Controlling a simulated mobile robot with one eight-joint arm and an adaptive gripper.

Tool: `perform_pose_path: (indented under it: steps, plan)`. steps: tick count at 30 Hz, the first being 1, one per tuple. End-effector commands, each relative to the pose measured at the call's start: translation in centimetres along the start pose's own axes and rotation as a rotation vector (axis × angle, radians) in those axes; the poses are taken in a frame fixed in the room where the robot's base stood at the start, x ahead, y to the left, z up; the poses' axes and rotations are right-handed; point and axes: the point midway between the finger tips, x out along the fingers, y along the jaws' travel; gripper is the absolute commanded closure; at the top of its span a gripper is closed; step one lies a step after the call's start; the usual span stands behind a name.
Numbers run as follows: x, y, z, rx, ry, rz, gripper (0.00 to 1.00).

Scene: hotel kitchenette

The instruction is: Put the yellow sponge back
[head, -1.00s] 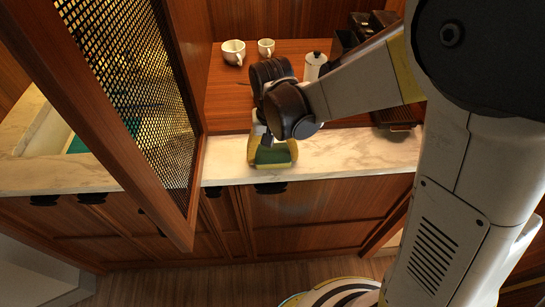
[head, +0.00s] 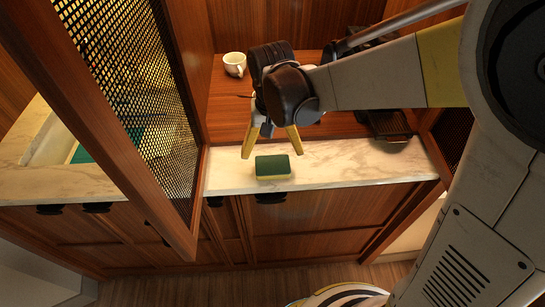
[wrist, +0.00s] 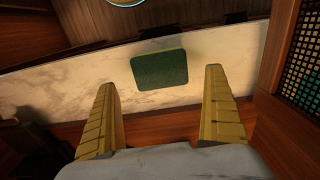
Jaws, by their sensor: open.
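The yellow sponge (head: 273,168) has a dark green top face and a yellow lower edge. It lies flat on the marble counter strip (head: 345,163) near its front edge, and its green face also shows in the wrist view (wrist: 160,70). My gripper (head: 270,146) is open and empty. Its two yellow fingers are spread apart, above and behind the sponge in the head view. In the wrist view the sponge lies beyond the fingertips, between their lines, with no finger touching it.
A white cup (head: 235,64) stands on the wooden shelf behind my gripper. An open mesh cabinet door (head: 140,95) stands at the left. A dark tray-like appliance (head: 388,124) is at the right. Bare marble lies right of the sponge.

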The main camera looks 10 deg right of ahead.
Motion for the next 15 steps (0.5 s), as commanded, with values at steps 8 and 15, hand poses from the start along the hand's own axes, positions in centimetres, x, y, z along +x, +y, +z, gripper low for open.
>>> perform_pose_path:
  steps: [8, 15]
  plan:
    - [-4.6, 0.0, 0.0, 0.000, 0.000, 0.000, 0.00]
    - [-7.4, 2.8, 1.5, 0.001, 0.089, -0.028, 0.00]
